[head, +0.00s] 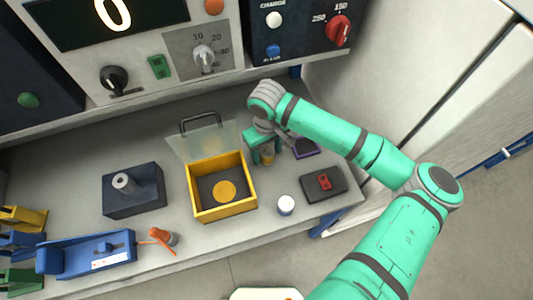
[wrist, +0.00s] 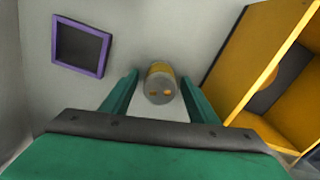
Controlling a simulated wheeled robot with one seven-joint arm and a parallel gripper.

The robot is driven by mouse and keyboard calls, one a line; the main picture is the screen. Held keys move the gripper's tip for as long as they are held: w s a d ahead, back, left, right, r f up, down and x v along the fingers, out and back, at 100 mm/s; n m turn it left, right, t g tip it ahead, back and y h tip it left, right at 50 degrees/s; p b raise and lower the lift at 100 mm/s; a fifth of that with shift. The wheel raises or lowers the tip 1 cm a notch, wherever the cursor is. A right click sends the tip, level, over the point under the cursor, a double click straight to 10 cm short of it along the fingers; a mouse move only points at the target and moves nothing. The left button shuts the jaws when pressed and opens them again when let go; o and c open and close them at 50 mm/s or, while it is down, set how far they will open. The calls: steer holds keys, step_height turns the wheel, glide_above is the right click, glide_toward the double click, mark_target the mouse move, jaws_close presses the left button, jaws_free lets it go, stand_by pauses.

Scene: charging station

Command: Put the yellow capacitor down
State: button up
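The yellow capacitor (head: 267,158) is below my gripper (head: 263,146) on the bench's right half, between the yellow box and the purple-edged square. In the wrist view the capacitor (wrist: 159,83) shows its grey end with two orange terminals, and a yellow band behind it. It lies between the fingertips of my gripper (wrist: 160,80). The green fingers are spread, with a narrow gap visible on each side of the capacitor. Its lower end looks to be at the bench surface, but the contact is hard to see. The purple-edged square (wrist: 104,58) is empty.
The open yellow box (head: 223,212) with a clear lid stands close to the left of my gripper. The purple-edged square (head: 316,152) is just right. A white cylinder (head: 286,205) and a dark block with a red switch (head: 323,184) stand nearer the front edge.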

steer(key=c, duration=1)
steer(key=shift+r, duration=0.1)
steer(key=shift+c, duration=0.2)
